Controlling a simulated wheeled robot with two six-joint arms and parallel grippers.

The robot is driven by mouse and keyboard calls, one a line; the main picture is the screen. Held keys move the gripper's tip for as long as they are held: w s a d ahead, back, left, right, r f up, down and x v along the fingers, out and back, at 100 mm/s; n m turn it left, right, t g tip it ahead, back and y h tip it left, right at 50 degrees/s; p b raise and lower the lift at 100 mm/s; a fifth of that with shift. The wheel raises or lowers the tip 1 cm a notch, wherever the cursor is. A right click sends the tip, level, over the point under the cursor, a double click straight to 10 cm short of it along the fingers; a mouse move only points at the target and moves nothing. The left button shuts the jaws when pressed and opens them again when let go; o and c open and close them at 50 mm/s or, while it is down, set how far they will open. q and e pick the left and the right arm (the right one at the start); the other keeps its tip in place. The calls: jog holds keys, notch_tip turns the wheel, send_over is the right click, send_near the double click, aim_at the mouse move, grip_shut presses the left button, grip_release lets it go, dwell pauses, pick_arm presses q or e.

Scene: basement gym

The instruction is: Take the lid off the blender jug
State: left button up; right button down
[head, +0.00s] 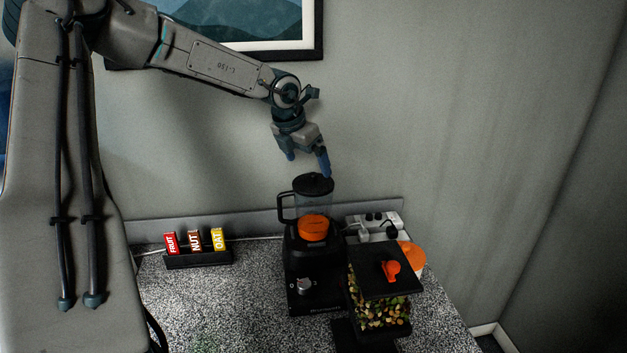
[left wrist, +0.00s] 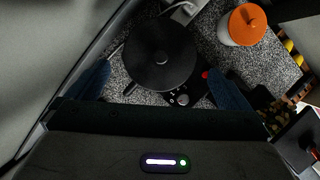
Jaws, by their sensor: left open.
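The blender jug (head: 317,208) is clear with a black handle on its left side and stands upright on its black base (head: 313,270). Its round black lid (head: 313,184) is on top of the jug. In the left wrist view the lid (left wrist: 160,54) is seen from above, ahead of the fingers. Something orange (head: 313,228) shows at the jug. My left gripper (head: 308,160) is open and empty just above the lid, pointing down, with its blue fingers spread. In the left wrist view the fingers (left wrist: 162,86) stand wide apart. My right gripper is not in view.
A black-topped dispenser (head: 382,270) with mixed contents stands right of the blender. A white container with an orange lid (left wrist: 247,24) is behind it. A power strip (head: 375,224) lies by the wall. A rack of bars (head: 197,258) sits left. The speckled counter (head: 230,300) is clear at front left.

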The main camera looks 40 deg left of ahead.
aim_at(314, 173)
pick_arm(q)
jog(key=shift+w+a+f, duration=0.1)
jog(key=shift+w+f, duration=0.15)
jog(key=shift+f, duration=0.1)
jog(key=p+x, duration=0.3)
jog(key=x, duration=0.1)
jog(key=shift+w, duration=0.15)
jog(key=shift+w+f, duration=0.15)
jog(key=shift+f, duration=0.2)
jog(key=shift+c, duration=0.7)
jog(key=c, duration=0.5)
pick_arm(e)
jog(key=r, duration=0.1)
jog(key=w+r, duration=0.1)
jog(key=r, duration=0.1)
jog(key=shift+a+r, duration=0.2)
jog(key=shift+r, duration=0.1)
pick_arm(q)
jog(key=shift+r, duration=0.15)
jog(key=shift+c, duration=0.2)
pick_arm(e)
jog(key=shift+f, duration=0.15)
